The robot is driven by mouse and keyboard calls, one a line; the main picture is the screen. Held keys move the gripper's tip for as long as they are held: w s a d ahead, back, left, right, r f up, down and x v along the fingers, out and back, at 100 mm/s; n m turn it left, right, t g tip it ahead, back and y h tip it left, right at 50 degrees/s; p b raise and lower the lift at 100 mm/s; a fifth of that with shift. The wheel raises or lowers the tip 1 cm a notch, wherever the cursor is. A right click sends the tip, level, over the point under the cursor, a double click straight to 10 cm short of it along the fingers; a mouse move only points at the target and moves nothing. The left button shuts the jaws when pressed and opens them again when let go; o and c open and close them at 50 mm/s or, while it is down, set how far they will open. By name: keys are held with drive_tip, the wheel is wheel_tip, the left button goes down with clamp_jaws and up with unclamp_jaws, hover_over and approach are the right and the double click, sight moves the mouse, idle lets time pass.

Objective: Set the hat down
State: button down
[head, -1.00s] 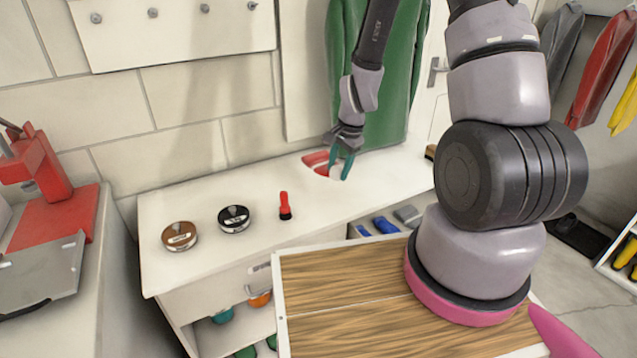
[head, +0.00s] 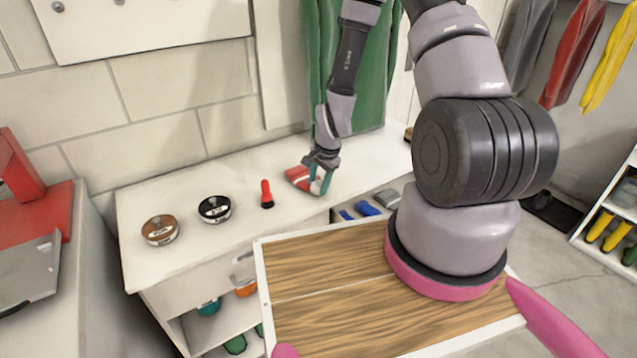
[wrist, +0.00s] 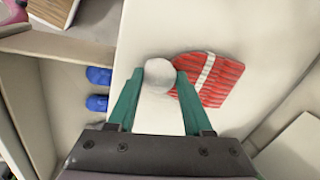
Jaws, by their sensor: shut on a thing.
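The hat (head: 298,178) is red with a white stripe and a white pom-pom. It is at the white counter top (head: 375,158), right of a small red and black item. My gripper (head: 320,185), with green fingers, is shut on the pom-pom. In the wrist view, the pom-pom (wrist: 158,76) sits between the fingertips of my gripper (wrist: 158,82), and the red knit part of the hat (wrist: 212,80) spreads to the right. I cannot tell whether the hat touches the counter or hangs just above it.
A green coat (head: 372,80) hangs behind. Blue shoes (wrist: 97,89) lie on a lower shelf.

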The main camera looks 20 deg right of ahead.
drive_tip(key=shift+f, duration=0.1)
drive_tip(key=shift+c, duration=1.6)
unclamp_jaws()
drive_tip(key=s+d+r+n+t, duration=0.1)
drive_tip(key=s+r+n, duration=0.1)
drive_tip(key=r, duration=1.4)
drive_tip(key=s+d+r+n+t, duration=0.1)
drive_tip(key=s+d+r+n, duration=0.1)
drive_tip(key=r, duration=1.4)
drive_tip(key=s+d+r+n+t, duration=0.1)
drive_tip(key=s+r+n+t, duration=0.1)
drive_tip(key=s+r, duration=1.2)
wheel_tip(320, 180, up, 2)
drive_tip(key=shift+d+r+n+t+y, duration=0.1)
drive_tip(key=shift+d+n+t+y, duration=0.25)
drive_tip(key=shift+n, duration=0.45)
